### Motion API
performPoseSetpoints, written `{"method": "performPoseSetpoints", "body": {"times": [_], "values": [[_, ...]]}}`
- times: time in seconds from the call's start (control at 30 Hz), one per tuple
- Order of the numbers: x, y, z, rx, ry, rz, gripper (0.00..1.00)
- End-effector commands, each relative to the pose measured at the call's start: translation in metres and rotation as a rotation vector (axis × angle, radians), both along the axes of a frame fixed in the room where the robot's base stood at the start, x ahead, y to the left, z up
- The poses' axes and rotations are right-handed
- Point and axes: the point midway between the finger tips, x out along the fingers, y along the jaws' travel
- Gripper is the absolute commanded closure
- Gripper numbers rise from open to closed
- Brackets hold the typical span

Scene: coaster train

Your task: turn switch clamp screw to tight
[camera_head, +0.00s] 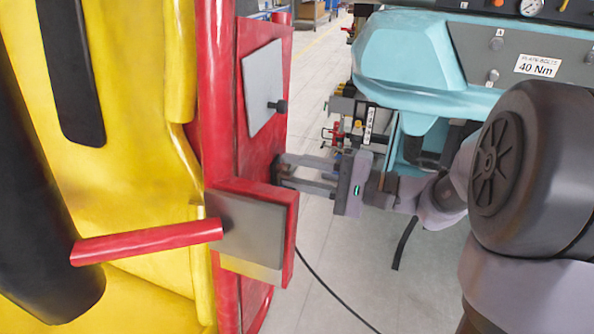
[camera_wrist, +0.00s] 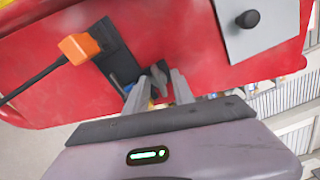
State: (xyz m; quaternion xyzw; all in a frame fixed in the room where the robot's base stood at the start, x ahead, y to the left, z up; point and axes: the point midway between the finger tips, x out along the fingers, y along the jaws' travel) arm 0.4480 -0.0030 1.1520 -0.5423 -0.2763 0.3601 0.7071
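My gripper (camera_head: 283,171) reaches left to the side of the red car body (camera_head: 226,160) in the head view. Its two fingers are apart there, with their tips close to the red surface. In the wrist view my gripper (camera_wrist: 161,82) points at a dark bracket (camera_wrist: 113,50) on the red panel. A small dark grey part (camera_wrist: 158,79), perhaps the clamp screw's handle, shows between the separated fingers. I cannot tell whether the fingers touch it. The screw itself is not clearly seen, and its tightness cannot be read.
An orange connector (camera_wrist: 78,47) with a black cable is beside the bracket. A grey plate with a dark knob (camera_head: 281,105) is above my gripper; a lower grey plate (camera_head: 255,230) and red bar (camera_head: 150,240) are nearby. A turquoise machine (camera_head: 410,60) stands behind. Floor shows between.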

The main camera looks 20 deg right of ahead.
Motion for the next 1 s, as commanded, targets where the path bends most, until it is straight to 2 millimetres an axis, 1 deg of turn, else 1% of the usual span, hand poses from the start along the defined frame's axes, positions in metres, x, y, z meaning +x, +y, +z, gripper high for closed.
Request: {"method": "performPoseSetpoints", "body": {"times": [0.03,0.07,0.1,0.13,0.37,0.57,0.77,1.0], "values": [[-0.0001,-0.0001,0.0000,0.000,0.000,0.000,0.82],[-0.0001,-0.0001,0.0000,0.000,0.000,0.000,0.88],[-0.0001,-0.0001,0.0000,0.000,0.000,0.000,0.96],[-0.0001,-0.0002,0.0000,0.000,0.000,0.000,1.00],[-0.0002,-0.0001,0.0001,0.003,0.004,0.000,1.00],[-0.0003,-0.0001,0.0013,0.035,0.049,0.000,1.00],[-0.0004,-0.0001,0.0024,0.116,0.159,0.000,1.00],[-0.0005,0.0000,0.0033,0.247,0.341,0.000,1.00]]}}
